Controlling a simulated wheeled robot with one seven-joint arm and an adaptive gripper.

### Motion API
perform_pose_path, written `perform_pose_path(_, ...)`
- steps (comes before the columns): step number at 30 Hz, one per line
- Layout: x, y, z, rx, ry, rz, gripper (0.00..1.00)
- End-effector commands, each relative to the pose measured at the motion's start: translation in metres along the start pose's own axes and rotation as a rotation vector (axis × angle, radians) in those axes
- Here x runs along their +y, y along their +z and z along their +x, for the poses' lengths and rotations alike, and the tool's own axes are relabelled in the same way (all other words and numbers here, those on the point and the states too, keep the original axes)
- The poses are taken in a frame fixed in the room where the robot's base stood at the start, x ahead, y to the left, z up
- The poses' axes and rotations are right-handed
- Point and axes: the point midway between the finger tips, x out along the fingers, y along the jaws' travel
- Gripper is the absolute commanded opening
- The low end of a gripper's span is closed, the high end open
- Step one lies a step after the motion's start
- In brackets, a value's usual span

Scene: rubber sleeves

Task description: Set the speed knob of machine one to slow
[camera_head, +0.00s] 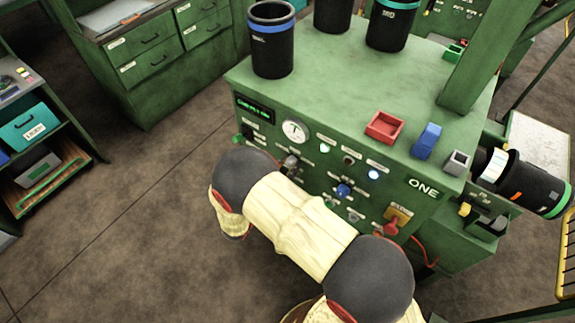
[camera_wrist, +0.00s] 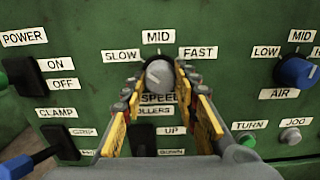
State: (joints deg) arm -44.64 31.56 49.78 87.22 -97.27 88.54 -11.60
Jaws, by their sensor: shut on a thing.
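The grey speed knob (camera_wrist: 159,74) sits on the green front panel of machine one (camera_head: 423,186), with SLOW (camera_wrist: 122,56) printed to its left, MID (camera_wrist: 158,36) above and FAST (camera_wrist: 198,52) to its right. My gripper (camera_wrist: 161,80) has yellow fingers on both sides of the knob and is shut on it. I cannot clearly tell which label the knob's mark points to. In the head view my arm hides most of the gripper and part of the panel's lower left.
The black power switch (camera_wrist: 24,76) is left of the knob and the blue air knob (camera_wrist: 295,72) is to the right. Clamp and rollers switches lie below. A red emergency button (camera_head: 391,228) is at the panel's lower right. Black canisters (camera_head: 272,42) and small trays stand on top.

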Motion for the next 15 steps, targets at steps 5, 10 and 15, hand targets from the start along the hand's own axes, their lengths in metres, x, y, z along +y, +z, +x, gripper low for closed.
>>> perform_pose_path(5,-0.0013,-0.0021,-0.0002,0.003,-0.001,-0.015,0.04)
perform_pose_path(10,-0.0013,-0.0021,-0.0002,0.002,-0.001,-0.015,0.04)
perform_pose_path(15,-0.0013,-0.0021,-0.0002,0.002,-0.001,-0.015,0.32)
